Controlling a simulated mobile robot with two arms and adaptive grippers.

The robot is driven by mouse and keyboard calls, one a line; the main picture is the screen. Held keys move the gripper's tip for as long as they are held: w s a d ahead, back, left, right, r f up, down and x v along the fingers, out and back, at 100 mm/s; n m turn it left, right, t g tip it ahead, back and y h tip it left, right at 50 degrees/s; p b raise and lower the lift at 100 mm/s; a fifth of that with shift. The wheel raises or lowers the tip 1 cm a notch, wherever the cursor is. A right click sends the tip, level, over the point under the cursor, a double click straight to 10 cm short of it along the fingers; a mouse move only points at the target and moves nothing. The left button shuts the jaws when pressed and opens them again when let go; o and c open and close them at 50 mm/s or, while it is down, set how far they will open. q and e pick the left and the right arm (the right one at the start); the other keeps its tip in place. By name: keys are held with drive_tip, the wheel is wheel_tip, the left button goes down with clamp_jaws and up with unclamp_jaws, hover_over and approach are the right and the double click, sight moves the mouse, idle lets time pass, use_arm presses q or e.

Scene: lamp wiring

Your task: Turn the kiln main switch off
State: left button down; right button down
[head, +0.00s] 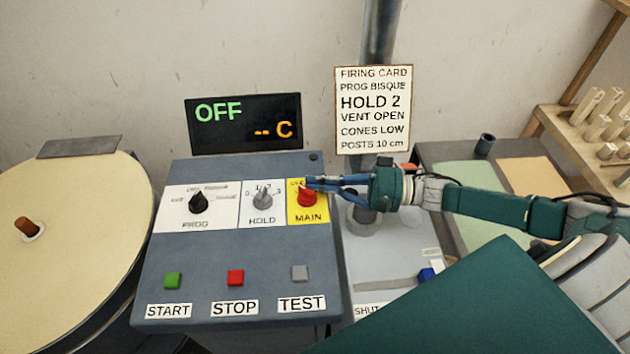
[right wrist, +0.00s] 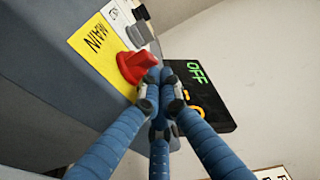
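The red MAIN knob (head: 307,198) sits on a yellow plate at the right of the sloped grey control panel (head: 220,250). Its pointer setting is too small to read surely. The display (head: 245,123) behind the panel reads OFF and "-- C". My right gripper (head: 314,183) comes in from the right, its blue fingers at the upper edge of the knob. In the right wrist view the fingertips (right wrist: 160,78) are drawn together beside the red knob (right wrist: 136,66), with nothing seen between them. I cannot tell if they touch it. My left gripper is not in view.
The PROG knob (head: 198,202) and HOLD knob (head: 263,201) are left of MAIN. START (head: 172,280), STOP (head: 235,277) and TEST (head: 300,272) buttons lie below. A firing card (head: 373,110) hangs behind. A round kiln lid (head: 70,240) is left; a wooden rack (head: 580,150) is right.

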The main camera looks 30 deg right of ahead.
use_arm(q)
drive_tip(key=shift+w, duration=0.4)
use_arm(e)
drive_tip(key=shift+f, duration=0.1)
